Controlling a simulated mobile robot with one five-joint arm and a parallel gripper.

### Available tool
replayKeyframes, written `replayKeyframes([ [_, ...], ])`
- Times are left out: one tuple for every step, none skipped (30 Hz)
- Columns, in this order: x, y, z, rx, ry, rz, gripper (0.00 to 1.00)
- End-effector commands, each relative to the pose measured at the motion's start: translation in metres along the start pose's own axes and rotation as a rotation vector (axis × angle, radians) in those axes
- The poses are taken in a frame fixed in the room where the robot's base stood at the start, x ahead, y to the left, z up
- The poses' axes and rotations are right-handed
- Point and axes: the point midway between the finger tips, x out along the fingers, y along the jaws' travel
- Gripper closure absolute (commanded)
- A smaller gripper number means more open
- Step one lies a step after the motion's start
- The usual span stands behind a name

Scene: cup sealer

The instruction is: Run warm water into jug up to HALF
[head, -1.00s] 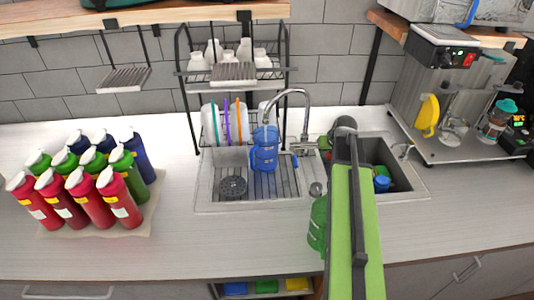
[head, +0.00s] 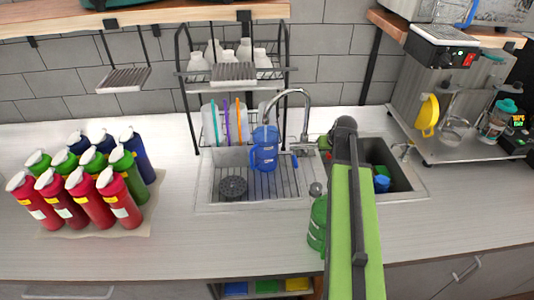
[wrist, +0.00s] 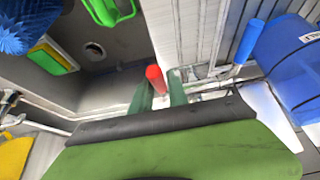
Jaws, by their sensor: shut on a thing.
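The blue translucent jug (head: 264,157) stands upright in the left sink basin, under the spout of the chrome tap (head: 305,110). It shows in part at the right of the wrist view (wrist: 300,62). Its water level cannot be made out, nor can I tell if water is running. The tap has a red-tipped lever (wrist: 155,78) and a blue-tipped lever (wrist: 247,42). My gripper (wrist: 160,86) has its green fingers on either side of the red-tipped lever and is shut on it. In the head view my arm hides the fingers.
The right basin (head: 402,172) holds a blue brush (wrist: 12,38) and a green-and-yellow item (wrist: 50,57). A dish rack (head: 235,72) stands behind the sink. Several bottles (head: 78,190) crowd the left counter.

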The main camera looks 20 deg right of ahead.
Motion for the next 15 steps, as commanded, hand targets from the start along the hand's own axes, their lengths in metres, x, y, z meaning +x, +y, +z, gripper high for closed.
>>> replayKeyframes([
  [0.000, -0.005, 0.000, 0.000, -0.001, -0.011, 1.00],
  [0.000, -0.005, 0.000, 0.000, -0.001, -0.011, 1.00],
  [0.000, -0.005, 0.000, 0.000, -0.001, -0.011, 1.00],
  [0.000, -0.005, 0.000, 0.000, -0.001, -0.011, 1.00],
  [0.000, -0.005, 0.000, 0.000, -0.001, -0.011, 1.00],
  [0.000, -0.005, 0.000, 0.000, -0.001, -0.011, 1.00],
  [0.000, -0.005, 0.000, 0.000, -0.001, -0.011, 1.00],
  [0.001, -0.005, 0.000, 0.000, -0.001, -0.011, 1.00],
  [0.002, -0.005, 0.001, 0.000, -0.001, -0.011, 1.00],
  [0.004, -0.005, 0.002, 0.000, -0.001, -0.011, 1.00],
  [0.007, -0.005, 0.004, 0.000, -0.001, -0.011, 1.00],
  [0.012, -0.005, 0.006, 0.000, -0.001, -0.011, 1.00],
  [0.015, -0.005, 0.009, 0.000, -0.002, -0.011, 1.00],
  [0.020, -0.006, 0.011, 0.000, -0.002, -0.011, 1.00],
  [0.026, -0.006, 0.014, 0.000, -0.001, -0.011, 1.00],
])
